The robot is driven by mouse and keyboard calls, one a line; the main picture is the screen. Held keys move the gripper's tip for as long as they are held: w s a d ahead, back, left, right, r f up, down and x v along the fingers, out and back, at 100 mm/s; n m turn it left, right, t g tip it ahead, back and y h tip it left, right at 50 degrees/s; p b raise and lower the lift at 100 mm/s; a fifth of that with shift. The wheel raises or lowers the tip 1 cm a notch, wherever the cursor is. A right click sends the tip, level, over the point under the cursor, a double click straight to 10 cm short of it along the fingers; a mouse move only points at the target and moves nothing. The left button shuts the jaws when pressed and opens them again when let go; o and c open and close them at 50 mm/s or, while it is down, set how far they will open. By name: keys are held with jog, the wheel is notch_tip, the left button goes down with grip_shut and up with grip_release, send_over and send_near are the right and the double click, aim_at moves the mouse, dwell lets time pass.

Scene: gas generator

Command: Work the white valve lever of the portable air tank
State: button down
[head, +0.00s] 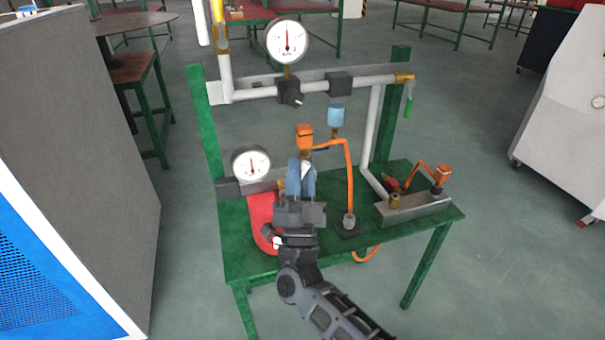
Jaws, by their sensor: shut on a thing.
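My gripper (300,172) reaches over the green bench, its blue-grey fingers pointing away from me. The fingers are closed together on something small. A pale sliver at the fingertips looks like the white valve lever, but the fingers hide most of it. A red rounded body, which looks like the portable air tank (261,222), lies on the bench at the left. My gripper and wrist cover its right side. A small white piece (278,242) shows beside my wrist; I cannot tell what it belongs to.
The green bench (395,241) carries grey pipes, an upper gauge (287,40) and a lower gauge (251,163). An orange pipe (350,180) rises just right of my gripper. A metal block (425,208) sits at the right. A grey cabinet (85,130) stands at the left. Floor is open at the right.

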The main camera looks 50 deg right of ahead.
jog(key=shift+a, duration=0.1)
jog(key=c, duration=1.1)
grip_release()
jog(key=shift+b+v, duration=0.7)
jog(key=shift+v, duration=3.2)
